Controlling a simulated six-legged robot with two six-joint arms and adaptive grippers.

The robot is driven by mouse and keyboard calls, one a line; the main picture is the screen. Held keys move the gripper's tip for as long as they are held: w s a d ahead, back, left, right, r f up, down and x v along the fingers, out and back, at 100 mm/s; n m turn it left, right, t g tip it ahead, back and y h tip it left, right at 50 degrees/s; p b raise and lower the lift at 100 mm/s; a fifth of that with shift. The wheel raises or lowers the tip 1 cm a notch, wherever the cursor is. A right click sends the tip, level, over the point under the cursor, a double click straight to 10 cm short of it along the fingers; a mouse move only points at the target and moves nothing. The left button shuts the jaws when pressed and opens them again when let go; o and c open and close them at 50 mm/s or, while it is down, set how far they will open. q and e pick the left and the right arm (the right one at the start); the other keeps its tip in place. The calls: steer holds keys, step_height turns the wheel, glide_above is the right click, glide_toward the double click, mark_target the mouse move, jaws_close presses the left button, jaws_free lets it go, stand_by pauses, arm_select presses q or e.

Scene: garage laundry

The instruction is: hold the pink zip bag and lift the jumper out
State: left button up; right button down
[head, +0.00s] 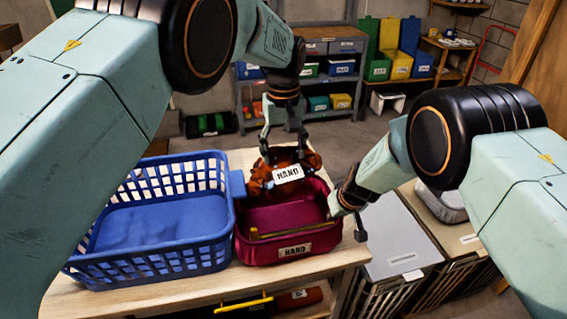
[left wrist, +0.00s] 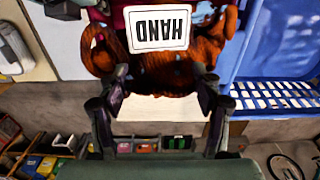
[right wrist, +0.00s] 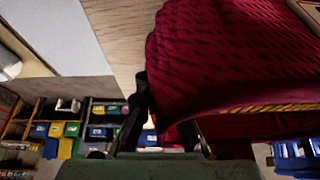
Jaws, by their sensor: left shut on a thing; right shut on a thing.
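The pink zip bag (head: 275,222), deep magenta with a yellow zip edge and a HAND label, stands open on the wooden table. It fills much of the right wrist view (right wrist: 225,70). The rust-orange jumper (head: 305,160), with dark patches and a white HAND tag, is bunched at the bag's far side, partly above the rim. It also shows in the left wrist view (left wrist: 165,75). My left gripper (head: 285,155) is shut on the jumper from above. My right gripper (head: 340,205) is shut on the bag's right wall. The jumper's lower part is hidden.
A blue laundry basket (head: 150,262) stands close on the bag's left, with blue cloth inside. The wooden table's (head: 310,268) right edge is close to the bag. Lidded bins (head: 390,235) stand to the right. Shelves with coloured boxes (head: 340,68) are at the back.

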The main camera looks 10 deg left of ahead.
arm_select(q)
steer(key=shift+r, duration=0.35)
steer(key=shift+r, duration=0.9)
arm_select(e)
steer(key=c, duration=1.4)
jaws_free()
steer(key=shift+c, duration=0.2)
steer(key=shift+r, duration=0.15)
